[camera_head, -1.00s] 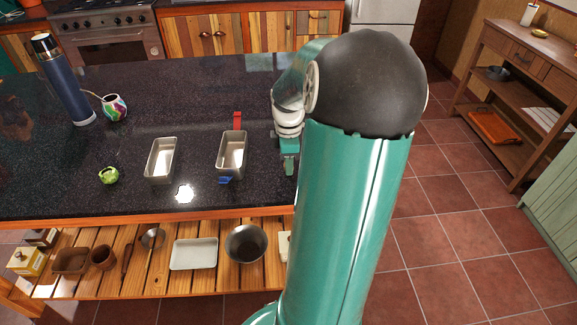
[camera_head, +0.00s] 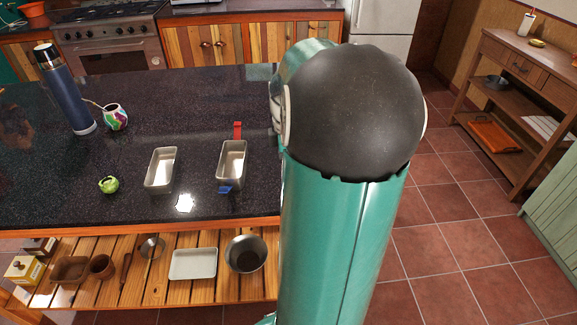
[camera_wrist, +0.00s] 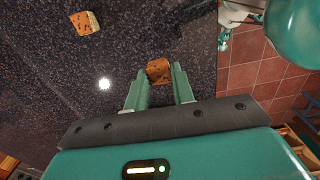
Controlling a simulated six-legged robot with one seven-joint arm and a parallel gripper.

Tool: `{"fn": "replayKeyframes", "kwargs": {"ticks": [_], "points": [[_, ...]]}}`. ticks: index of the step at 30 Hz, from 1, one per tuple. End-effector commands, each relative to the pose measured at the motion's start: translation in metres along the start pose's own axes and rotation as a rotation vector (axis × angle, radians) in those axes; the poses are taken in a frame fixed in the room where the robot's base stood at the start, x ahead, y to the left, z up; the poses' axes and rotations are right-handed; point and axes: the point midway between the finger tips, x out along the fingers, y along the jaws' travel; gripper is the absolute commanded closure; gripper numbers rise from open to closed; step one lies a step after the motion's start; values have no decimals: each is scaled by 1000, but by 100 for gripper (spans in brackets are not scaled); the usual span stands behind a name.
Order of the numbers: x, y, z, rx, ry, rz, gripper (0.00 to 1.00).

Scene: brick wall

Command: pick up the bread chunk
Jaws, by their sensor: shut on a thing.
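In the wrist view, a small orange-brown bread chunk (camera_wrist: 159,66) sits between the fingertips of my gripper (camera_wrist: 161,75). The two green fingers are shut on it, one at each side. A second chunk (camera_wrist: 84,22), brown with dark specks and a pale side, lies apart on the dark counter at the upper left of that view. In the head view my own arm hides the gripper and both chunks.
A slatted shelf (camera_head: 215,290) with dishes lies below.

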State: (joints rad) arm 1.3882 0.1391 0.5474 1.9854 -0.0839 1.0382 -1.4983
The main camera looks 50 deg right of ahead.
Motion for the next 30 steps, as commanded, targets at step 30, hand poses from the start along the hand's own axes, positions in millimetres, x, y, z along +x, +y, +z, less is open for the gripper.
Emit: {"fn": "replayKeyframes", "kwargs": {"ticks": [30], "points": [[-79, -121, -24, 0, 0, -1, 96]]}}
